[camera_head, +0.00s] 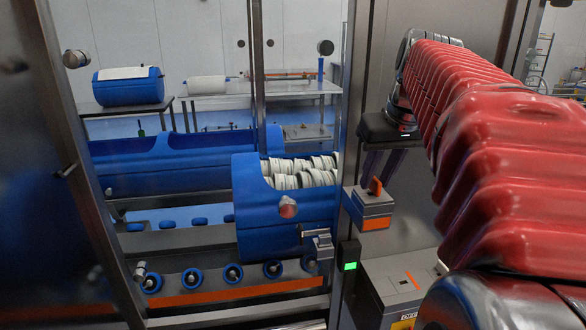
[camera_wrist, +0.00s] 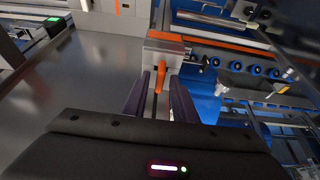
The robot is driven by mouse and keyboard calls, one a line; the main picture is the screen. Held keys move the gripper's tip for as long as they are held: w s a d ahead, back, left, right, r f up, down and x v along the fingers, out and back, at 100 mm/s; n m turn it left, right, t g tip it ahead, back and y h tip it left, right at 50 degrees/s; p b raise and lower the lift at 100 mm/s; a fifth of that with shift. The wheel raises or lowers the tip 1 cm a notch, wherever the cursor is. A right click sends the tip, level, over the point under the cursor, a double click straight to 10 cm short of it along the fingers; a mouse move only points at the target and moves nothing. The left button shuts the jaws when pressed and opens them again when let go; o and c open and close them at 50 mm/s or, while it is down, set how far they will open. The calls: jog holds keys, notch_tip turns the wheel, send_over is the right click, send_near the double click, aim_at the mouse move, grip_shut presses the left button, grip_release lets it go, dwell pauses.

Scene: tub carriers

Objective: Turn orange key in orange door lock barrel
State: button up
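The orange key (camera_head: 375,186) stands up from the top of a grey lock box with an orange band (camera_head: 376,224), on the door post. In the wrist view the orange key (camera_wrist: 161,78) sits in front of the grey lock box (camera_wrist: 165,47). My gripper (camera_head: 381,173) is just above and behind the key, pointing down at it. In the wrist view the dark purple fingers of my gripper (camera_wrist: 160,82) are apart, with the key in the gap near their tips. Gaps show on both sides of the key. The lock barrel itself is hidden.
A blue tub (camera_head: 285,219) with white rolls stands behind the door frame, left of the lock. A small dark box with a green light (camera_head: 349,266) is below the lock. A grey control box (camera_head: 398,282) with an OFF label stands at lower right.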

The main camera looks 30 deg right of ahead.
grip_shut()
dwell(0.3)
jog(key=shift+d+n+y, duration=0.15)
jog(key=shift+n+y, duration=0.65)
jog(key=shift+n, duration=1.4)
jog(key=shift+d+n+y, duration=0.15)
jog(key=shift+n+y, duration=0.75)
jog(key=shift+n, duration=1.3)
jog(key=shift+w+n, duration=0.1)
jog(key=shift+n, duration=0.4)
jog(key=shift+d+n+g+y, duration=0.1)
jog(key=shift+n+g+y, duration=0.55)
jog(key=shift+n, duration=1.05)
